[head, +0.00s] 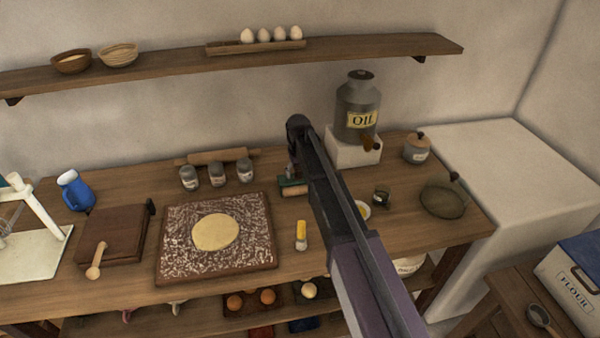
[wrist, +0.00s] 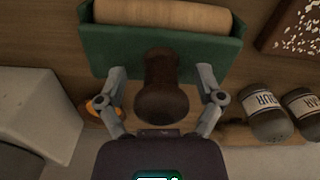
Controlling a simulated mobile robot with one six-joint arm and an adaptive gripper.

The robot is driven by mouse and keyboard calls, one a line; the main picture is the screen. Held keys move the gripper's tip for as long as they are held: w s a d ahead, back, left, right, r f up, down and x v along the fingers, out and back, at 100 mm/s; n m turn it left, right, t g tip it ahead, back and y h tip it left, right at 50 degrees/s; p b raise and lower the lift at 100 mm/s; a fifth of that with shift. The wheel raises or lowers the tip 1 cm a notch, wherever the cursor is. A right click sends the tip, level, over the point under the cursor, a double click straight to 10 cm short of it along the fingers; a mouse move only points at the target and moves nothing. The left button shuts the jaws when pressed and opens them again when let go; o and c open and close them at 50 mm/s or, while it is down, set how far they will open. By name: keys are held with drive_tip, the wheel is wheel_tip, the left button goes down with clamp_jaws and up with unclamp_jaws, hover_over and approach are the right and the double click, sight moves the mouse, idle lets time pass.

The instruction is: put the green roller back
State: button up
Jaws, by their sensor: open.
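The green roller (head: 294,188) sits on the wooden worktop, right of the floured board, partly hidden behind my arm in the head view. In the wrist view its green body (wrist: 100,52) holds a pale wooden cylinder (wrist: 163,15), and a dark brown knobbed handle (wrist: 160,88) points toward the camera. My gripper (wrist: 161,76) is open, with one finger on each side of the handle and visible gaps to both. In the head view my gripper (head: 292,172) is above the roller, mostly hidden by my arm.
The floured board (head: 178,262) with dough (head: 215,232) lies left. Shaker jars (head: 217,175) and a rolling pin (head: 217,156) stand behind it. The oil can (head: 358,100) on its white block (head: 352,148) is right of my gripper. A yellow-topped bottle (head: 301,235) stands in front.

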drive_tip(key=shift+r, duration=0.15)
wheel_tip(320, 180, up, 13)
drive_tip(key=p, duration=1.3)
drive_tip(key=shift+s, duration=0.1)
idle(0.7)
drive_tip(key=s+d+m, duration=0.5)
drive_tip(key=s+d, duration=1.8)
drive_tip(key=s, duration=0.3)
drive_tip(key=shift+d, duration=0.25)
